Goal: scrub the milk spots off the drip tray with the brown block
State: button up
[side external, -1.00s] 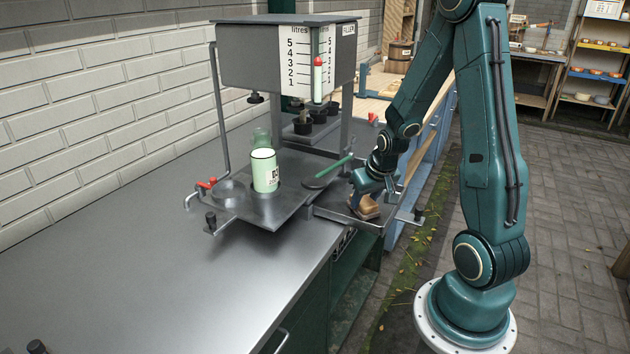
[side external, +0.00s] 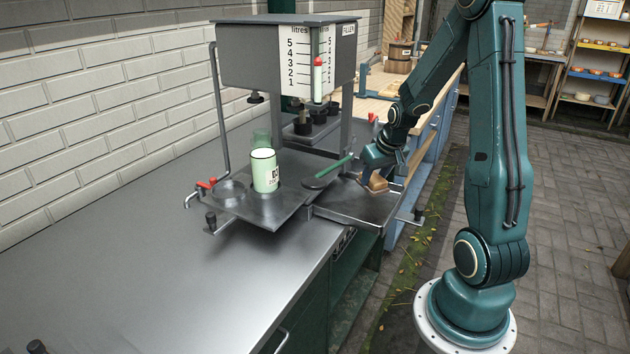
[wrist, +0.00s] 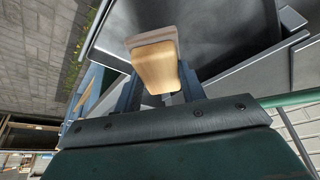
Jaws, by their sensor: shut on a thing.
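The brown block (side external: 377,184) is held in my gripper (side external: 374,174), over the far right part of the drip tray (side external: 345,208). In the wrist view the block (wrist: 155,66) sits between the two fingers of my gripper (wrist: 158,92), with a paler strip along its outer end. The dark metal tray (wrist: 215,32) spreads beyond it to the right. The block appears low at the tray surface, but I cannot tell if it touches. I cannot make out distinct milk spots on the tray in either view.
A pale green can (side external: 264,172) stands on the metal plate left of the tray. A green-handled ladle (side external: 325,176) lies between can and tray. The filler tank (side external: 262,58) on posts rises behind. The steel counter front left (side external: 150,260) is clear.

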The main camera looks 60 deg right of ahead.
jog(key=shift+r, duration=2.15)
